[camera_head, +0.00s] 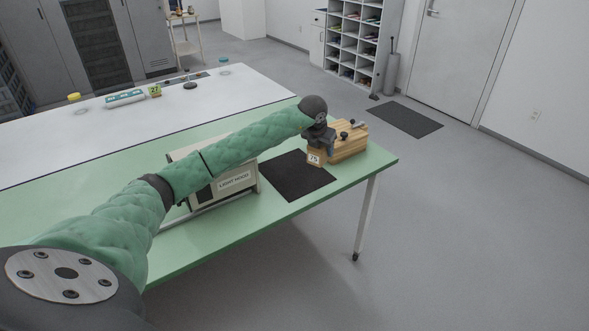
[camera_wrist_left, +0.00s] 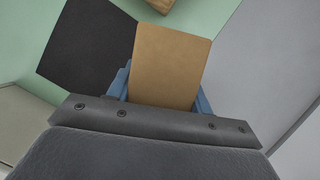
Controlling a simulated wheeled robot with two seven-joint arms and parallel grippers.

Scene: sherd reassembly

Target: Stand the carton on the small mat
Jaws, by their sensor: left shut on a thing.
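The carton (camera_head: 314,159) is a small tan box with a white label reading 75. My left gripper (camera_head: 317,148) is shut on it. In the left wrist view the carton's plain brown face (camera_wrist_left: 171,62) sits between the blue fingers of my left gripper (camera_wrist_left: 162,91). The small mat (camera_head: 297,180) is a dark square lying flat on the green table. In the head view the carton shows at the mat's far right corner. In the left wrist view the mat (camera_wrist_left: 85,45) lies left of the carton, partly hidden by it. I cannot tell whether the carton touches anything below.
A wooden box (camera_head: 349,142) with dark knobs stands just behind the carton. A box marked LIGHT HOOD (camera_head: 235,182) stands left of the mat, partly behind my arm. The table's right edge is close by. A white table (camera_head: 230,98) with small items adjoins behind.

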